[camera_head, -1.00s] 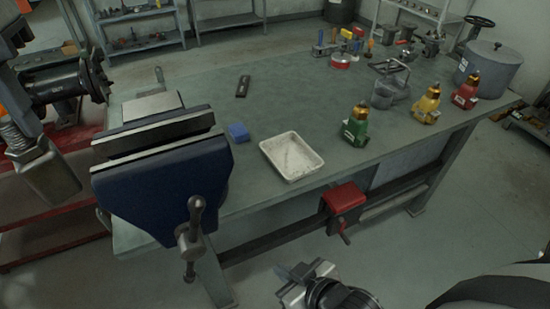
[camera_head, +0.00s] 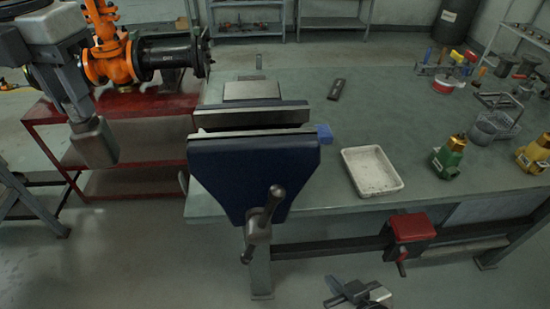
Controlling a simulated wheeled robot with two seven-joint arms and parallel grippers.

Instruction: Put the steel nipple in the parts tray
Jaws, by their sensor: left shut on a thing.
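The parts tray (camera_head: 372,186) is a shallow white tray, lying on the bench near its front edge, right of the blue vise. It looks empty. My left gripper (camera_head: 95,147) hangs at the left, in front of the red cart and well left of the tray. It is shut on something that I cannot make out. I cannot pick out the steel nipple in this view. My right gripper (camera_head: 357,292) is low at the bottom edge, below the bench front. Its jaws are too unclear to read.
An orange valve (camera_head: 110,62) with a black pipe sits on the red cart (camera_head: 150,120). Green (camera_head: 449,157) and yellow (camera_head: 535,153) fittings stand right of the tray.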

